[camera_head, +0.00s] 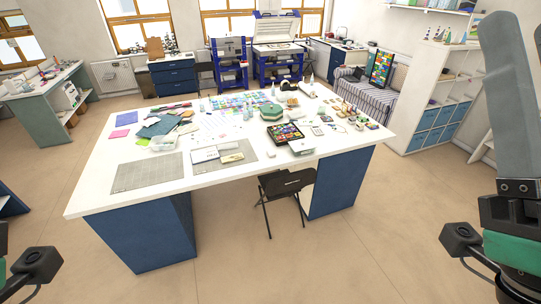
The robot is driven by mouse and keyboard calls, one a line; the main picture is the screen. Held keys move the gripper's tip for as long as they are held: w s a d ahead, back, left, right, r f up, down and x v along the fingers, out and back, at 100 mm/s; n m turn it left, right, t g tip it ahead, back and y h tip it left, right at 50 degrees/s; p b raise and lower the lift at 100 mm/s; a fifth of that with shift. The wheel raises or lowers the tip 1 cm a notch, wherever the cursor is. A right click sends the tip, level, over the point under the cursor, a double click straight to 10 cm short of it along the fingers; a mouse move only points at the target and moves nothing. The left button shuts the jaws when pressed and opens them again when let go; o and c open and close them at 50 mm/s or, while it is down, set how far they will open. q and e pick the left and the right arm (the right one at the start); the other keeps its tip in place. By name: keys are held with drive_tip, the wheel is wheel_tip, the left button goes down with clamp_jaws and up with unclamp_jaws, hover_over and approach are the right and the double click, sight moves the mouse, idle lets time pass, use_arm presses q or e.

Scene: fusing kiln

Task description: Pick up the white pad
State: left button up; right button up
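A flat white piece (205,155) that looks like a pad lies on the right grey mat (244,149), on the near side of the large white table (95,190). A small cream piece (231,158) lies beside it on the same mat. Which of them is the white pad I cannot tell for sure at this size. Parts of my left arm show at the bottom left corner and parts of my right arm along the right edge. Both are well apart from the table things. The fingertips of both grippers are outside the picture.
A second grey mat (146,173) lies at the table's left front. A clear container (163,142), a tray of coloured pieces (285,133) and a white box (302,147) stand behind and right. A black folding chair (285,184) stands at the front edge. The near floor is clear.

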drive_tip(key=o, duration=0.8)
